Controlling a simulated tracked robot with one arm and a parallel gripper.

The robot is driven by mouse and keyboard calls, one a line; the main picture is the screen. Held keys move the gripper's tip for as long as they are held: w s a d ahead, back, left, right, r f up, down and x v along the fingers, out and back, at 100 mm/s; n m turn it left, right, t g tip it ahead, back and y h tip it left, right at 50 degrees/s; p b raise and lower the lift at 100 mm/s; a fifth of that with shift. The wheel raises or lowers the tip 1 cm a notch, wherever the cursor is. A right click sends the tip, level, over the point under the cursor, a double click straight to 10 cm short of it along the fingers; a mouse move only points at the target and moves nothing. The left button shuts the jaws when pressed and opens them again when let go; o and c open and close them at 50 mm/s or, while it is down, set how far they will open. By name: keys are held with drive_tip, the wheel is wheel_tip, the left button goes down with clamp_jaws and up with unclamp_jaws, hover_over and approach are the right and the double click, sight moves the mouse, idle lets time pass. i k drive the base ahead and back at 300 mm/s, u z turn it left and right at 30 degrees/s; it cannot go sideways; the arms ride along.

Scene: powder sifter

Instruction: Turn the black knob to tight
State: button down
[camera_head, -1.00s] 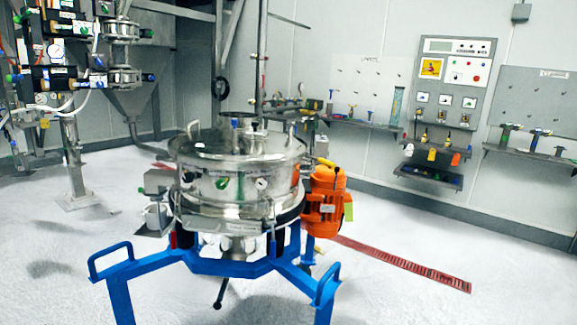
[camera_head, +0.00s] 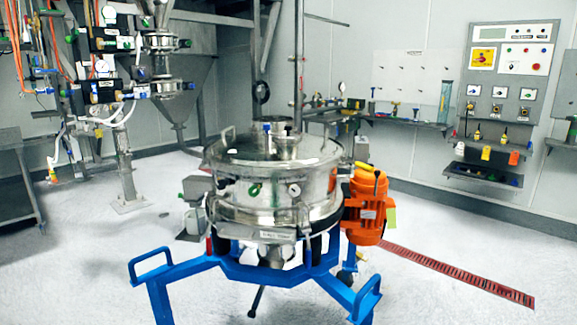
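The round steel sifter (camera_head: 272,205) stands mid-picture on a blue frame (camera_head: 225,268). A dark lever with a black end (camera_head: 256,300) hangs below the sifter. My gripper is not in view.
An orange motor (camera_head: 365,208) is fixed to the sifter's right side. A red floor grate (camera_head: 455,272) runs to the right. Pipework and valves (camera_head: 105,90) stand at the left. A control panel (camera_head: 508,70) and a tool shelf (camera_head: 405,122) are on the back wall. The floor in front is clear.

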sight(221, 183)
drive_tip(key=i, duration=0.85)
drive_tip(key=u, duration=0.05)
